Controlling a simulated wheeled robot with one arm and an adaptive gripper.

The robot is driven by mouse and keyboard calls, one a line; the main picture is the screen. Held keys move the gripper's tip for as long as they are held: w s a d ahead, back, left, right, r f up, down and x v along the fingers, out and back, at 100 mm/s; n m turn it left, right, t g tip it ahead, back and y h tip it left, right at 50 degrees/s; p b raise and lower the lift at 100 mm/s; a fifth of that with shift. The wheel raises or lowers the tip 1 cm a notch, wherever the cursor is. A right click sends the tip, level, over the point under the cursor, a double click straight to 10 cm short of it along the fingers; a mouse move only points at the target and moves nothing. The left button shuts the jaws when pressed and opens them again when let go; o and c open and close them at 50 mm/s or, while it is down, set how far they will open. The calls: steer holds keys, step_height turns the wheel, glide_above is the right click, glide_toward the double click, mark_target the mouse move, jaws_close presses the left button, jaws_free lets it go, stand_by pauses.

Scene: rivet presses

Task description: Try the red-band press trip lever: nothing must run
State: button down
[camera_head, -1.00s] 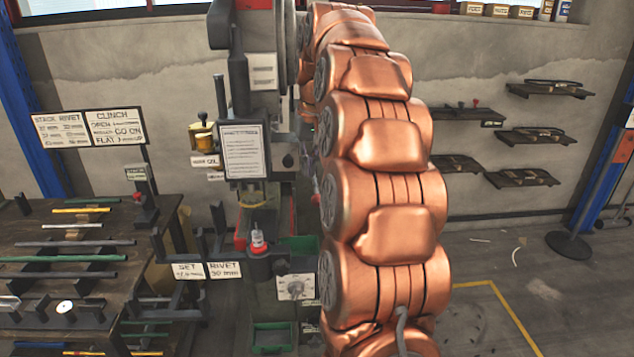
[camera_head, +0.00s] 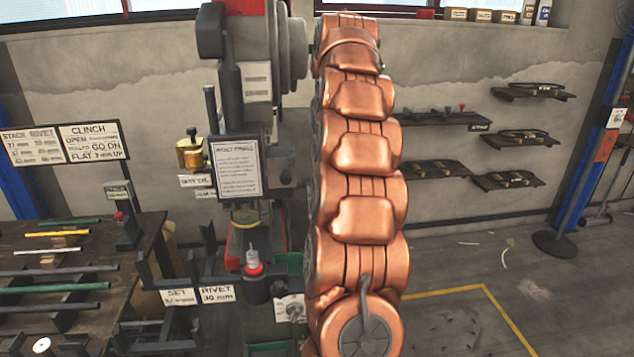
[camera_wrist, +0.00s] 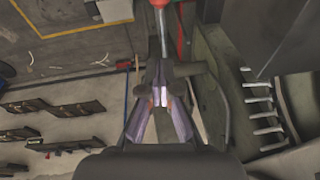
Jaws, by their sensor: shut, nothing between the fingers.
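The press (camera_head: 256,82) stands left of my arm in the head view, grey with red paint at its top and a notice board on its front. In the wrist view a red knob (camera_wrist: 158,3) on a bright metal rod (camera_wrist: 163,35) shows at the top edge; it looks like the trip lever. My gripper (camera_wrist: 162,96) is shut and empty, its fingertips close below the rod in the picture. I cannot tell whether they touch it. My gripper and this lever are hidden behind my arm in the head view.
A dark rack (camera_head: 50,300) with coloured rods stands at left. A red-collared fitting (camera_head: 253,265) sits low on the press front. Wall shelves (camera_head: 515,138) are at right. The floor with a yellow line (camera_head: 510,318) is largely open there.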

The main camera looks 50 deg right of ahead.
steer(key=shift+s+a+f+p+x, duration=0.1)
steer(key=shift+s+a+p+x, duration=0.35)
steer(key=shift+x, duration=1.65)
steer(key=shift+s+a+f+p+x, duration=0.2)
steer(key=shift+p+x, duration=0.5)
steer(key=shift+x, duration=1.4)
steer(key=shift+s+a+r+p+x, duration=0.1)
steer(key=shift+s+a+p+x, duration=0.35)
steer(key=shift+x, duration=1.7)
steer(key=shift+w+d, duration=0.1)
steer(key=shift+d, duration=0.05)
steer(key=shift+f, duration=0.1)
